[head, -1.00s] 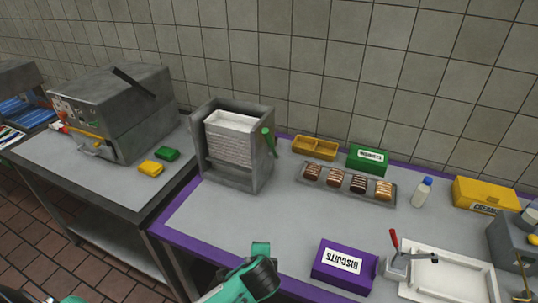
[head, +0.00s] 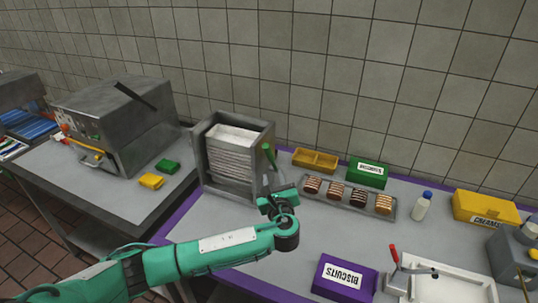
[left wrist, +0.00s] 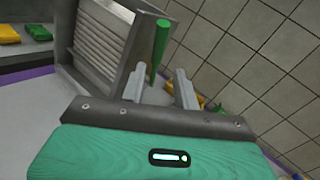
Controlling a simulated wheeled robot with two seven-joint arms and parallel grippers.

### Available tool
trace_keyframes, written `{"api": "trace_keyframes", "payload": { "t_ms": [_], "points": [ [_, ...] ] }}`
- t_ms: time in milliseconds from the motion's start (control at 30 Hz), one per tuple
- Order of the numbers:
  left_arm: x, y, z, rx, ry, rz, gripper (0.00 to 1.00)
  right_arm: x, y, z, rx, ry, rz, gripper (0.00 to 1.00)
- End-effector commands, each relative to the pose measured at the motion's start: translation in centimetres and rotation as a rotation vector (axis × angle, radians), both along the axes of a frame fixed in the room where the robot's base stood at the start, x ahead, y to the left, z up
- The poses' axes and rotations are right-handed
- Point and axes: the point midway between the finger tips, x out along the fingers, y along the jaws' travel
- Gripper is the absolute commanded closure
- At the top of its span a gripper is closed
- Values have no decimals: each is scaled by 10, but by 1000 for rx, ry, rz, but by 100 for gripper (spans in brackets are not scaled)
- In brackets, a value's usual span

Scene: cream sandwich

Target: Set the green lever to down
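The green lever (head: 269,155) is on the right side of the grey metal dispenser (head: 228,150), with its handle pointing up. It also shows in the left wrist view (left wrist: 159,45). My left gripper (head: 272,196) is low beside the dispenser's right side, just below and in front of the lever. In the left wrist view its two fingers (left wrist: 161,84) are apart with nothing between them, and the lever handle stands beyond the gap. The lever's lower end is partly hidden in the head view. My right gripper is not in view.
A tray of chocolate-topped pieces (head: 393,210), a yellow tray (head: 315,160) and a green box (head: 367,174) stand right of the dispenser. A purple biscuits box (head: 343,280) is at the front. The counter between them is clear.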

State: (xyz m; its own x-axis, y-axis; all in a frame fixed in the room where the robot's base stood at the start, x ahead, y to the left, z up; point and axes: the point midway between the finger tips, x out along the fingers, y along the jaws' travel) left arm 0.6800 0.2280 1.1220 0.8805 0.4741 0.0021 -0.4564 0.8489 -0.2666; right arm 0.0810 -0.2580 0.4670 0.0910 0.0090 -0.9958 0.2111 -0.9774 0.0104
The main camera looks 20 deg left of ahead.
Motion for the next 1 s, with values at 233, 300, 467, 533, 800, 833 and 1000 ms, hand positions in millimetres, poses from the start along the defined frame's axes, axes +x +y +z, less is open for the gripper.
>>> {"api": "trace_keyframes", "payload": {
  "t_ms": [233, 300, 467, 533, 800, 833, 1000],
  "points": [
    [42, 23, 4, 2, 1, 3, 69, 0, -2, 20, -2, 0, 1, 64],
    [53, 29, 5, 0, 0, 3, 69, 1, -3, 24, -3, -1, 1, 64],
    [77, 42, 4, -1, 0, 3, 69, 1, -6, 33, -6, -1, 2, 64],
    [85, 46, 3, -2, 1, 2, 69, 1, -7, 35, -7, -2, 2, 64],
    [102, 56, 1, -3, 1, 1, 69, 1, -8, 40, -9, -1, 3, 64],
    [103, 56, 1, -3, 1, 1, 69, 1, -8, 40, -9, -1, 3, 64],
    [104, 56, 0, -4, 1, 0, 69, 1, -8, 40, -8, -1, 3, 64]
  ]
}}
